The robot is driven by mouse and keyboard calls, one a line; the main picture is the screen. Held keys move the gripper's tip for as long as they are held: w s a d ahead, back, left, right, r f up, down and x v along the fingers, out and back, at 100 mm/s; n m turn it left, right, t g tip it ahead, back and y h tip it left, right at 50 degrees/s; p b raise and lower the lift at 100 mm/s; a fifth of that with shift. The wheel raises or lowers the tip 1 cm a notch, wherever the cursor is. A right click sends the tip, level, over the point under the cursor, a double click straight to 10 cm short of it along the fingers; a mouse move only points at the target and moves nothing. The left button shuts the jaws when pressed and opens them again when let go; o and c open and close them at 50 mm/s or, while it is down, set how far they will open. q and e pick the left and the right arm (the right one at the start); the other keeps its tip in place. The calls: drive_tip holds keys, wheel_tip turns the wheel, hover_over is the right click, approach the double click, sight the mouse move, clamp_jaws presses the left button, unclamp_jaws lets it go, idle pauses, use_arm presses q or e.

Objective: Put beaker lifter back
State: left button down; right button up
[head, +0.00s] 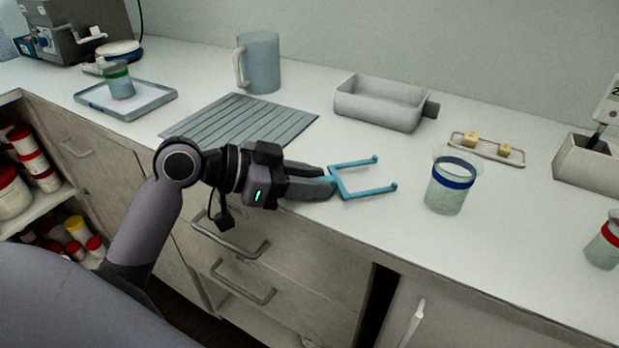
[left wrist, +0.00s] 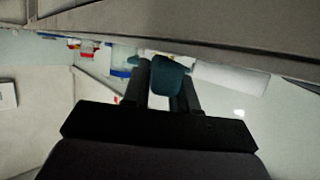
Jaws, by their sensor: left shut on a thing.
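The beaker lifter (head: 346,189) is a blue U-shaped fork with two prongs pointing right. My left gripper (head: 328,184) is shut on its handle end, just above the front part of the counter in the head view. In the left wrist view, the teal handle (left wrist: 171,72) sits between the two dark fingers of my left gripper (left wrist: 170,95). I cannot tell whether the prongs touch the counter. A beaker with a blue band (head: 450,184) stands upright just right of the prongs, apart from them. My right gripper is not in view.
A grey ribbed mat (head: 240,120) lies behind my left arm. A grey basin (head: 380,102), a small rack with two yellowish blocks (head: 487,147), a jug (head: 260,63) and a tray with a green-banded beaker (head: 126,101) stand around.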

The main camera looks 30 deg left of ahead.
use_arm(q)
drive_tip(key=shift+f, duration=0.25)
drive_tip(key=c, duration=0.8)
unclamp_jaws()
drive_tip(key=v, duration=0.6)
drive_tip(key=shift+s+a+r, duration=0.25)
drive_tip(key=shift+s+a, duration=0.1)
drive_tip(key=shift+a, duration=0.05)
